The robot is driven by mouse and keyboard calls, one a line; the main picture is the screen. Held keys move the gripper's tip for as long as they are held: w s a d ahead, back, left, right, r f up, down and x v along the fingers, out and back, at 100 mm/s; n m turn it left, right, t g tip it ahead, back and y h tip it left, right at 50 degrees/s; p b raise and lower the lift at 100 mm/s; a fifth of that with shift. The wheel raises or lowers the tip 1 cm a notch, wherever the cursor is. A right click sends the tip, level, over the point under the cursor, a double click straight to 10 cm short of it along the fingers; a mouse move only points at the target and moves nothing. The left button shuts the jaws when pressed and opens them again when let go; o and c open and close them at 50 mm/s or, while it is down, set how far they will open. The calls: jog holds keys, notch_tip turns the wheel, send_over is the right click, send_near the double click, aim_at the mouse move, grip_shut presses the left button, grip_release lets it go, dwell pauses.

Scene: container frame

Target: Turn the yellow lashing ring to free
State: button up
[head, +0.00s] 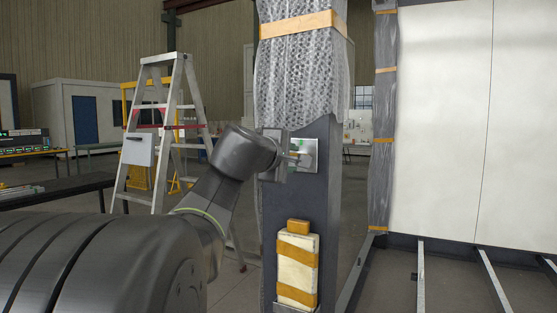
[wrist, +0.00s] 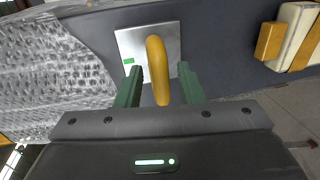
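The yellow lashing ring (wrist: 157,68) stands out from a square metal plate (wrist: 129,42) in the wrist view. The plate carries a small green mark (wrist: 128,61) near its left edge. My gripper (wrist: 159,70) has one green finger on each side of the ring, with a gap showing on both sides. It is open, and the ring lies between the fingers. In the head view my gripper (head: 294,158) is at the plate (head: 309,152) on the dark post, and I cannot make out the ring there.
The dark post (head: 330,205) has bubble wrap (head: 300,75) above the plate. A cream block with orange bands (head: 297,270) is on the post below it. A stepladder (head: 160,120) stands behind on the left. White panels (head: 440,120) are on the right.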

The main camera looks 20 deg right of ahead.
jog(key=v, duration=1.2)
jog(key=shift+s+b, duration=0.15)
jog(key=shift+b, duration=0.15)
jog(key=shift+r, duration=0.1)
jog(key=p+x, duration=0.1)
jog(key=x, duration=1.2)
jog(key=shift+w+d+f, duration=0.15)
jog(key=shift+w+f, duration=0.05)
jog(key=shift+w, duration=0.1)
